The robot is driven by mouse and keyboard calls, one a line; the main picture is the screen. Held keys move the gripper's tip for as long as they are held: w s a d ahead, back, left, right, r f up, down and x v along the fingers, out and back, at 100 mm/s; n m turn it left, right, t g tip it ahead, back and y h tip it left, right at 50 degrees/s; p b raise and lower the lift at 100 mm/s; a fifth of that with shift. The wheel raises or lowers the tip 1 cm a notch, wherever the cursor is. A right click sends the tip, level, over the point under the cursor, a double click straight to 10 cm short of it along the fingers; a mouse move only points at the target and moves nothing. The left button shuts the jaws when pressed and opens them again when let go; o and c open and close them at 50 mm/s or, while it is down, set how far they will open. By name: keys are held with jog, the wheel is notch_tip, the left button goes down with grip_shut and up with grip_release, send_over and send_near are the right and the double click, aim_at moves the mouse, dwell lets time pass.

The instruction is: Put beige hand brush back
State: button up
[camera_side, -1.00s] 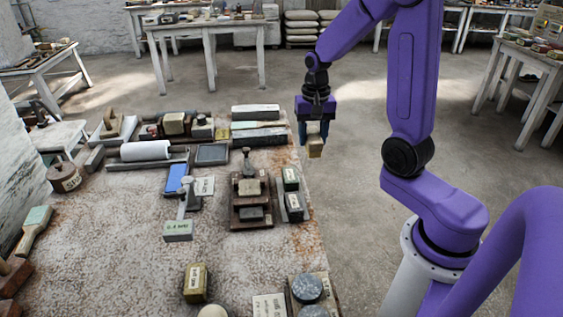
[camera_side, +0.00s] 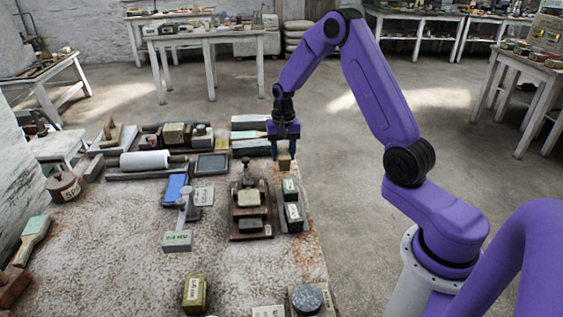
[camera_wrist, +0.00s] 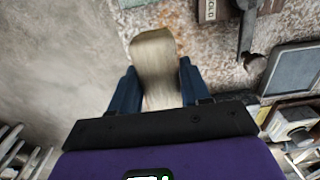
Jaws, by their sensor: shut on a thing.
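My gripper (camera_side: 284,151) is shut on a beige, block-like thing that I take for the beige hand brush (camera_side: 284,162). In the side view it hangs below the fingers near the table's far right edge; I cannot tell whether it touches the table. In the wrist view the beige hand brush (camera_wrist: 153,58) is pale and streaked, held between the two blue fingers of my gripper (camera_wrist: 156,84). Its lower part is hidden by the gripper body.
The work table (camera_side: 120,245) carries a white roller (camera_side: 145,160), stacked long blocks (camera_side: 252,146), a dark wooden stand (camera_side: 250,222), small labelled boxes (camera_side: 293,215) and a pale-headed brush (camera_side: 36,228) at left. Open floor (camera_side: 345,230) lies right of the table.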

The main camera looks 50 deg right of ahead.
jog(key=shift+w+d+f, duration=0.1)
jog(key=shift+w+f, duration=0.25)
jog(key=shift+f, duration=0.1)
jog(key=shift+w+f, duration=0.1)
jog(key=shift+f, duration=1.5)
jog(key=shift+f, duration=0.1)
jog(key=o, duration=0.9)
jog(key=shift+o, duration=0.2)
